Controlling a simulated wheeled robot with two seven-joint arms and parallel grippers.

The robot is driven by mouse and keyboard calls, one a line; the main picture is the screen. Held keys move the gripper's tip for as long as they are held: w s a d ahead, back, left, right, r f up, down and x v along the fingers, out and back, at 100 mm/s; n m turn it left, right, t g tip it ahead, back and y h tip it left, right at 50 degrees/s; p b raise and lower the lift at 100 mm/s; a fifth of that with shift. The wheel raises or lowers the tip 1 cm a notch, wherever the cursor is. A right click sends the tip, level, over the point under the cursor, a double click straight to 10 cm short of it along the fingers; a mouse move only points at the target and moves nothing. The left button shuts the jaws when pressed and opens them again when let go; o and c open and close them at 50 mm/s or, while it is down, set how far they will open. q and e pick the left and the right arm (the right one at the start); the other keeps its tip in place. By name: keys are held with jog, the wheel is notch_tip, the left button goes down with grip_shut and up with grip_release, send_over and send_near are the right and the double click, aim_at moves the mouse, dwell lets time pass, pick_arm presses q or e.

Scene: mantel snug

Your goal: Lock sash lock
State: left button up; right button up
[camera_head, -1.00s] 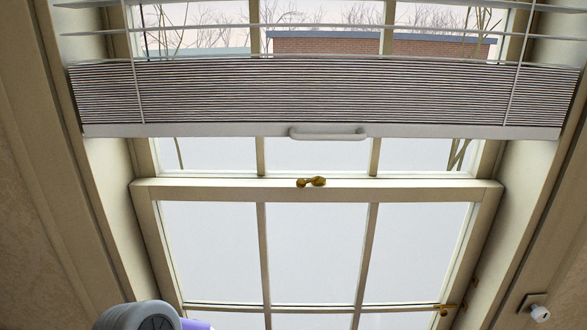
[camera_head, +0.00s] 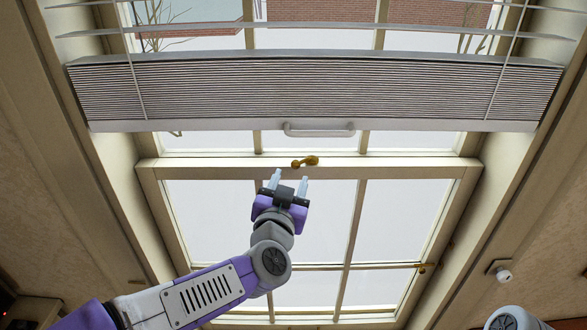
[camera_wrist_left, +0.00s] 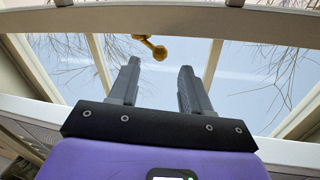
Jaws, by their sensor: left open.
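The brass sash lock (camera_head: 305,161) sits on the meeting rail (camera_head: 400,166) of the window, near its middle. Its lever lies along the rail, with a rounded knob at the right end in the head view. It also shows in the left wrist view (camera_wrist_left: 151,47), just beyond the fingertips. My left gripper (camera_head: 289,179) is open and empty, with its fingers pointing up toward the lock from just below the rail. The fingers look apart from the lock. They also show in the left wrist view (camera_wrist_left: 160,75). My right gripper is not in view.
A pleated blind (camera_head: 310,85) with a pale handle (camera_head: 319,130) hangs above the rail. A small brass fitting (camera_head: 427,267) is on the right side of the lower sash. A white knob (camera_head: 503,274) is on the right wall. The panes right of my left arm are unobstructed.

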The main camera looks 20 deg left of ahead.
aim_at(295, 167)
pick_arm(q)
jog(key=shift+w+a, duration=0.15)
jog(key=shift+w, duration=1.05)
jog(key=shift+w+a, duration=0.1)
jog(key=shift+w, duration=1.05)
jog(key=shift+c, duration=0.3)
grip_shut()
